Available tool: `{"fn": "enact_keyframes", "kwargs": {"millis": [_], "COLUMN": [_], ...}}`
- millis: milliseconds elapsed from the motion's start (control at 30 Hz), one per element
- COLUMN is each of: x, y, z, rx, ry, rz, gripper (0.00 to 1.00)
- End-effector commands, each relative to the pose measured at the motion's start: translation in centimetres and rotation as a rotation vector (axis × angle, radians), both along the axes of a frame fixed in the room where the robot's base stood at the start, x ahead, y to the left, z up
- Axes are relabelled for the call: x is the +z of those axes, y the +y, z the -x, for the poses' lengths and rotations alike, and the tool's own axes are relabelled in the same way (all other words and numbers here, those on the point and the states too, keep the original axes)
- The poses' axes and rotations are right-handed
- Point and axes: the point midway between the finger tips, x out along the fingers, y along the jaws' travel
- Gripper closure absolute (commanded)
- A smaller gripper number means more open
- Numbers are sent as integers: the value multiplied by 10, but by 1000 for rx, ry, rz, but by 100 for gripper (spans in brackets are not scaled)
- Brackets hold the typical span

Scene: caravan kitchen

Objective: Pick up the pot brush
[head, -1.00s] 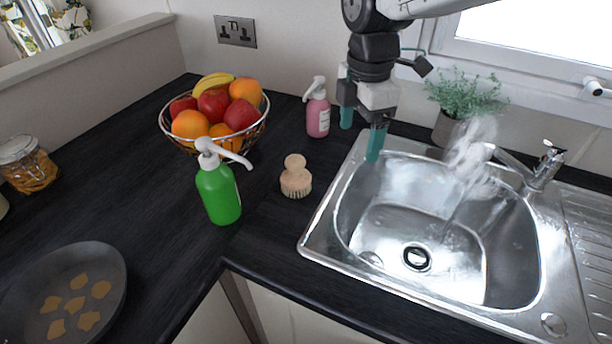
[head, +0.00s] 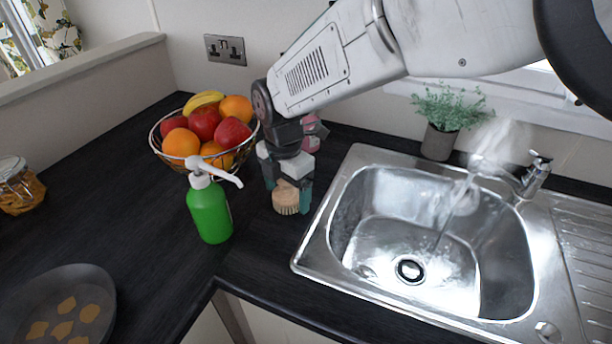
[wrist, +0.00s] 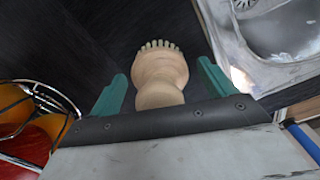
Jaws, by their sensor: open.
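The pot brush (head: 286,201) is a small round wooden brush with pale bristles. It stands on the dark worktop between the green soap bottle and the sink. My gripper (head: 288,196) is over it, pointing down, with its teal fingers apart. In the wrist view the brush (wrist: 160,75) lies between the two open fingers (wrist: 162,92), with its knob close to the palm. Dark gaps show between the brush and each finger, so neither finger appears to touch it. The gripper hides part of the brush knob in the head view.
The green pump bottle (head: 209,209) stands close left of my gripper. A wire fruit bowl (head: 162,152) is behind it, and a pink bottle (head: 313,130) is partly hidden behind my arm. The steel sink (head: 318,238) with running tap is on the right. A pan (head: 98,290) lies front left.

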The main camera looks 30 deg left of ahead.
Motion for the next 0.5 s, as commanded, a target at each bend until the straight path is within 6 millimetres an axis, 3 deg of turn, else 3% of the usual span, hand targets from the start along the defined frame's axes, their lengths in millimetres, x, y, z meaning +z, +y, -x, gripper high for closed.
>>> {"fn": "enact_keyframes", "kwargs": {"millis": [233, 400, 500], "x": [-3, -2, -2], "y": [0, 0, 0], "z": [0, 0, 0], "rx": [-1, -1, -1], "ry": [0, 0, 0], "rz": [-1, -1, -1], "gripper": [20, 66, 67]}}
